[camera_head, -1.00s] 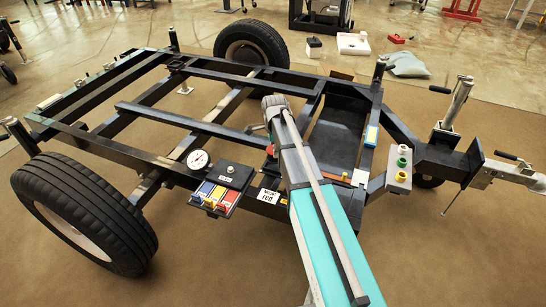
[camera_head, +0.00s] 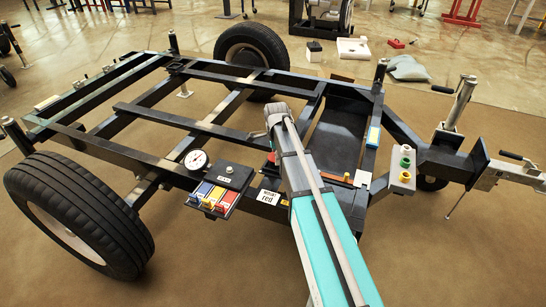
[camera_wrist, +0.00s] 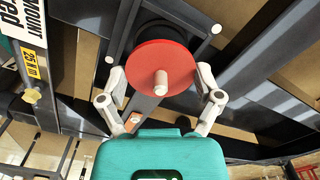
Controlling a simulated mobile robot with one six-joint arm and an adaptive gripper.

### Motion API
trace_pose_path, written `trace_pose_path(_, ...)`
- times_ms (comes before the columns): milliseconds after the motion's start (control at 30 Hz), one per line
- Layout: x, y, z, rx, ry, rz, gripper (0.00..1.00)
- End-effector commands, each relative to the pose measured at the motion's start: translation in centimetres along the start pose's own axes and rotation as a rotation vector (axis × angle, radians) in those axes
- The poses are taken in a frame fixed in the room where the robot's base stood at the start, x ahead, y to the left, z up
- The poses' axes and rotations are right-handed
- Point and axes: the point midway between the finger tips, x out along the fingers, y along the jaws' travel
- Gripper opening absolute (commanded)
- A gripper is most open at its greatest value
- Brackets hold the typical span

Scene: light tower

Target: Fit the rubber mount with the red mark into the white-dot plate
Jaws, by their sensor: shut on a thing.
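The rubber mount (camera_wrist: 162,68) shows in the wrist view as a round red face with a pale stud pointing toward the camera and a black body behind it. My gripper (camera_wrist: 161,80) is shut on it, one pale finger at each side of the red disc. The mount is in front of dark frame beams. A small white round spot (camera_wrist: 215,29) shows on the dark metal to its upper right; I cannot tell whether it is the plate's dot. The mount's far end is hidden.
The black trailer frame (camera_head: 190,128) fills the head view. A white card reading "mount red" (camera_head: 268,198) hangs on its near rail. A panel with blue, red and yellow parts (camera_head: 212,194) and a dial gauge (camera_head: 195,160) are left of my arm; a button box (camera_head: 403,168) is right.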

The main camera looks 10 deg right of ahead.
Motion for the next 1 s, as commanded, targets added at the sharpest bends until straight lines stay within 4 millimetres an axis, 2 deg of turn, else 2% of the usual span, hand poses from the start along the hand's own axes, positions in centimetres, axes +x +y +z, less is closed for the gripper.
trace_pose_path(33, 0.2, 0.0, 0.0, 0.000, 0.000, 0.000, 0.23)
trace_pose_path(67, 0.2, 0.0, 0.0, 0.000, 0.000, 0.000, 0.85)
trace_pose_path(133, 0.1, 0.0, 0.0, 0.000, 0.000, 0.000, 0.98)
trace_pose_path(667, 0.0, 0.0, 0.0, 0.000, 0.000, 0.000, 1.00)
trace_pose_path(1000, -1.7, 0.0, 0.0, 0.000, 0.000, 0.000, 1.00)
